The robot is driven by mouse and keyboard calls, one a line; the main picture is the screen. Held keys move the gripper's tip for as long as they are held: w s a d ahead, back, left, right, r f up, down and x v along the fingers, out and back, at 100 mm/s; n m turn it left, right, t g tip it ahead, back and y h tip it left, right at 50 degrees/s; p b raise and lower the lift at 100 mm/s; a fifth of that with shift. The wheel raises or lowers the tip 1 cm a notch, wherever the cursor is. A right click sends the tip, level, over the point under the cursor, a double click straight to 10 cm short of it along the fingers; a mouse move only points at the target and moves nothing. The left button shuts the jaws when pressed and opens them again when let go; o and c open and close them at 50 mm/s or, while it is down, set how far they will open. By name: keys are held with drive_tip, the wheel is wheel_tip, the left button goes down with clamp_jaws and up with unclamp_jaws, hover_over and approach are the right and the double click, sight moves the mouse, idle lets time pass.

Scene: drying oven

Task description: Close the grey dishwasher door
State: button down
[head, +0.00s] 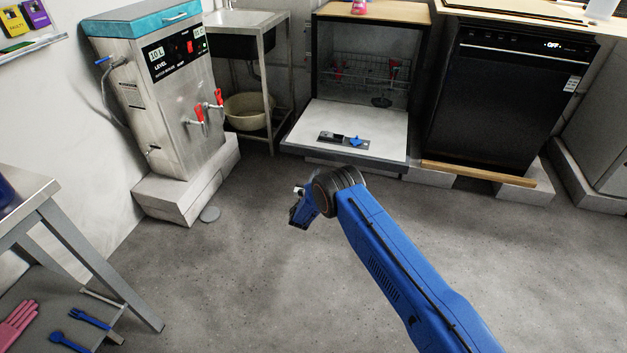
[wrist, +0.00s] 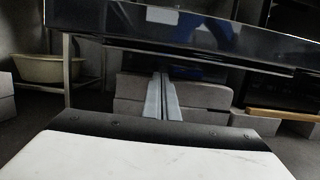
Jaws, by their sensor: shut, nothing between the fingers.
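The dishwasher (head: 372,58) stands at the back of the head view, with its grey door (head: 318,114) folded down, roughly level, toward me. A dark strip and a small blue piece lie on the door's inner face. My gripper (head: 299,205) is in front of the door's near edge, low over the floor; its fingers are hard to make out there. In the wrist view my gripper's fingers (wrist: 161,78) are together and empty. Their tips appear just below the dark front edge of the door (wrist: 190,32). I cannot tell whether they touch it.
A black dishwasher (head: 497,100), shut, stands to the right. A steel boiler (head: 165,110) on a plinth and a sink stand (head: 240,22) with a basin (head: 250,110) are to the left. A steel table (head: 35,200) is at front left. The floor (head: 250,270) before me is clear.

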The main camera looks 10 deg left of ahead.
drive_tip(key=shift+r, duration=2.05)
